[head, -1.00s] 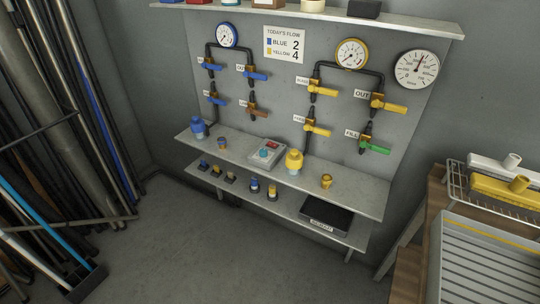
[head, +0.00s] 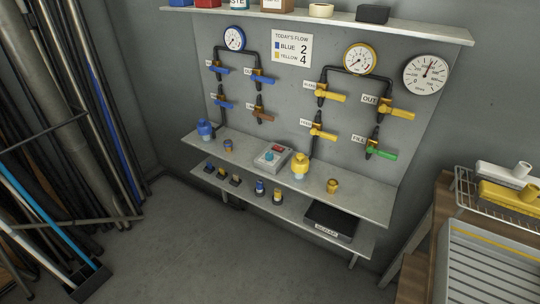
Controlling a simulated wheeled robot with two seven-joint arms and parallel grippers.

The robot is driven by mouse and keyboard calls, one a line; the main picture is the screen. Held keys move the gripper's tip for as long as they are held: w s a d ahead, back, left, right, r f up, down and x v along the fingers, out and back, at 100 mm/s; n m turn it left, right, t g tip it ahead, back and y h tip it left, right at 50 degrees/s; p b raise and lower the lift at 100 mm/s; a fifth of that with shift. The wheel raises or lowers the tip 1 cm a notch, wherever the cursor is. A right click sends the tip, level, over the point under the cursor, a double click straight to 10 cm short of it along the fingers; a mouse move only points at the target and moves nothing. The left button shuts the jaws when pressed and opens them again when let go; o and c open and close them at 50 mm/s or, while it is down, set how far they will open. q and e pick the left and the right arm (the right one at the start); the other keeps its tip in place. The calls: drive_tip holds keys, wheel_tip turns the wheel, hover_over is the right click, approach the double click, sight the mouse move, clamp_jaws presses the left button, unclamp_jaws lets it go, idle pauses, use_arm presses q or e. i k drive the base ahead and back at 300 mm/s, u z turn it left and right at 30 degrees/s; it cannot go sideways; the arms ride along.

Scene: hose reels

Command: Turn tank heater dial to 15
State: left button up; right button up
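No dial marked as a tank heater can be made out in the head view. A grey control box (head: 272,156) with a teal round knob (head: 268,155) and a small red part sits on the upper shelf; its markings are too small to read. A large white round gauge (head: 425,74) hangs at the right of the wall panel, its needle pointing up and slightly right. A blue-rimmed gauge (head: 234,38) and a yellow-rimmed gauge (head: 360,59) are mounted over the pipes. Neither of my grippers shows.
The upper shelf (head: 375,203) also holds blue and yellow fittings. A lower shelf bears small fittings and a black tray (head: 330,219). Poles and hoses (head: 75,110) stand at left. A wooden bench with a ribbed grey tray (head: 490,262) is at right. The middle floor (head: 215,260) is clear.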

sight(269, 155)
drive_tip(key=z, duration=0.45)
drive_tip(key=i, duration=0.75)
drive_tip(key=z, duration=0.6)
